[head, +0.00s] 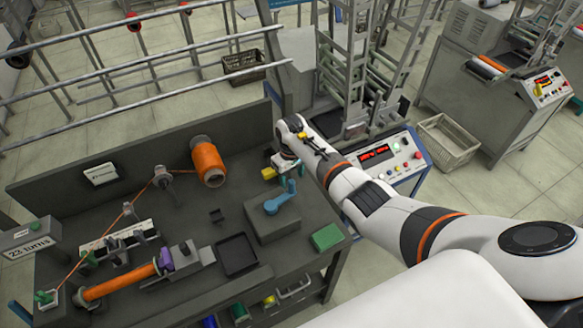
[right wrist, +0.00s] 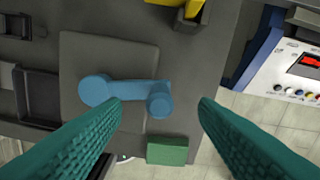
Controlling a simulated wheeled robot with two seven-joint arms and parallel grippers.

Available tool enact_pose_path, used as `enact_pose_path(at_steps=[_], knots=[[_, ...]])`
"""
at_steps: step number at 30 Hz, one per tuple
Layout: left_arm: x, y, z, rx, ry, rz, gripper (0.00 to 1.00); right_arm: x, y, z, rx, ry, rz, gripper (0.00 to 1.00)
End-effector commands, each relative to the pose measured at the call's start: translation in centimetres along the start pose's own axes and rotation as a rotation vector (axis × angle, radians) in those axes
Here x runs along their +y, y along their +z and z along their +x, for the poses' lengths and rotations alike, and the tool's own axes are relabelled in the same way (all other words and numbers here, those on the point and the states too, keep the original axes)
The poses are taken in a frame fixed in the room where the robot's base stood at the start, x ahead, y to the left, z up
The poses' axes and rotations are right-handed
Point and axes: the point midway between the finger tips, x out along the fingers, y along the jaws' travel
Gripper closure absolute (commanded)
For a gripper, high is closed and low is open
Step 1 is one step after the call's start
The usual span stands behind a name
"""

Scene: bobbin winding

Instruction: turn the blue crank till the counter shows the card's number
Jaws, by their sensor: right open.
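The blue crank (head: 281,199) sits on a grey block (head: 262,222) at the right of the dark bench. In the right wrist view the crank (right wrist: 125,91) lies flat, its round handle (right wrist: 159,103) at the right end. My right gripper (head: 284,167) is open above the handle. Its teal fingers (right wrist: 160,105) stand either side of the handle in the picture, with gaps; the height between them is unclear. The card (head: 32,248) at far left reads "23 turns". A white numbered strip (head: 118,236) stands behind the orange bobbin (head: 120,282); I cannot read a counter value. My left gripper is out of view.
An orange spool (head: 209,162) feeds thread over a guide (head: 162,176) to the left. A green block (head: 327,237) lies beside the crank block, and a dark tray (head: 236,255) stands to its left. A machine with a red display (head: 377,154) stands behind my right arm.

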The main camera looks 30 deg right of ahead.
Motion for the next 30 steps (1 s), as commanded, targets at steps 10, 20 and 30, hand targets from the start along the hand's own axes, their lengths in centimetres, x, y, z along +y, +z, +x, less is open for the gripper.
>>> enact_pose_path(at_steps=[10, 20, 30], knots=[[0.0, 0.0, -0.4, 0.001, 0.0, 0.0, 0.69, 0.0, 0.0, -3.6, -0.001, 0.0, -0.001, 0.45], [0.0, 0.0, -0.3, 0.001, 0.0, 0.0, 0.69, 0.0, 0.0, -4.9, 0.002, 0.0, 0.0, 0.45], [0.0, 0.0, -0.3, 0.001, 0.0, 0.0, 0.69, 0.0, 0.0, -4.9, 0.001, 0.001, -0.001, 0.45]])
